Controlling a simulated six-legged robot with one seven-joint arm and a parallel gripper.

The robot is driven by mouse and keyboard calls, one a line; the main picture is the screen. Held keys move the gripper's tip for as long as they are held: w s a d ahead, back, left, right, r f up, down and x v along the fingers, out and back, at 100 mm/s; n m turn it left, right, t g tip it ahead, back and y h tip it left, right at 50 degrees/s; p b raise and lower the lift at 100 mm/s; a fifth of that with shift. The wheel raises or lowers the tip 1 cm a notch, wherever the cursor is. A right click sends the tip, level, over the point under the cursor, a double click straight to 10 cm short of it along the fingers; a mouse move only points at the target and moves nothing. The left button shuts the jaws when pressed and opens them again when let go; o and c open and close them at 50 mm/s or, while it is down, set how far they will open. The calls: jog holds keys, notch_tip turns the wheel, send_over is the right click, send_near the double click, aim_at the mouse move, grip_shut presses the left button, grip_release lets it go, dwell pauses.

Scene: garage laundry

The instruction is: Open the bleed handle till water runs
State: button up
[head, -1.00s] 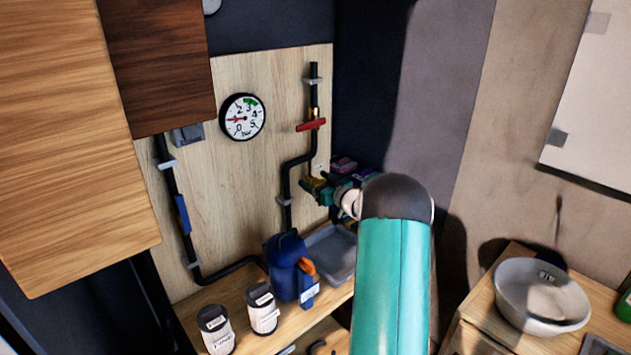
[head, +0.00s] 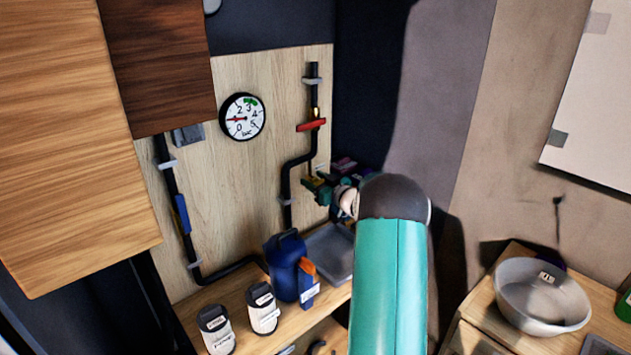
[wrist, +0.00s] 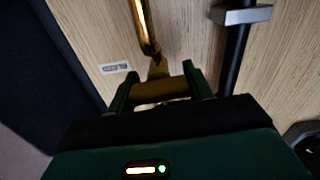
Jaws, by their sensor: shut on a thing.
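The bleed handle (wrist: 158,90) is a small brass-yellow piece below a brass pipe (wrist: 145,25) in the wrist view. My gripper (wrist: 160,88) has one finger on each side of it and is shut on it. In the head view my gripper (head: 318,190) is at the lower right of the wooden board, partly hidden by my wrist and forearm, and the handle is hard to make out there. No running water shows. A grey tray (head: 332,252) lies on the bench below the gripper.
A round gauge (head: 242,117), a red valve handle (head: 311,125) and black pipes are on the board (head: 260,75). A blue jug (head: 285,262) and two white canisters (head: 262,308) stand on the bench. A pale bowl (head: 540,300) is at the right.

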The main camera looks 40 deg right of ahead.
jog(key=n, duration=0.4)
jog(key=shift+a+n, duration=0.1)
jog(key=shift+n, duration=0.2)
jog(key=n, duration=0.4)
jog(key=shift+a+f+n, duration=0.1)
jog(key=shift+f+n, duration=0.05)
jog(key=shift+n, duration=0.25)
jog(key=o, duration=1)
jog(key=s, duration=1.4)
jog(key=shift+d, duration=0.2)
